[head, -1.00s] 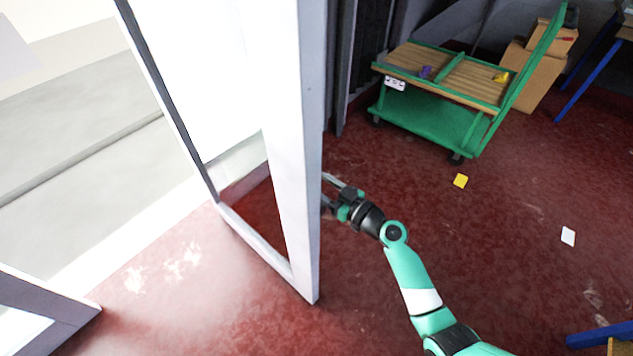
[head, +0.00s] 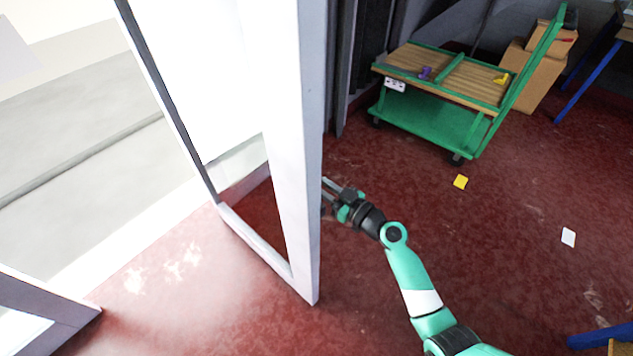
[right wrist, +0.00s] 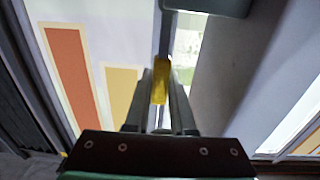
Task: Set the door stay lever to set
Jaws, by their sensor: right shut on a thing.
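The door (head: 302,150) stands open, a white-framed glass leaf seen nearly edge-on in the head view. My right gripper (head: 326,184) is at the door's right-hand side, partly hidden behind its frame edge. In the right wrist view, my right gripper (right wrist: 161,92) is shut on a yellow piece (right wrist: 160,80), which looks like the end of the door stay lever. A dark bar (right wrist: 168,35) runs up from the yellow piece to a grey block (right wrist: 208,5) at the top. No set marking is readable. My left gripper is not in view.
A green cart (head: 430,125) with a slatted wooden top stands at the back right, near cardboard boxes (head: 530,75). A yellow card (head: 460,181) and a white card (head: 568,237) lie on the red floor. The floor around my right arm is otherwise clear.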

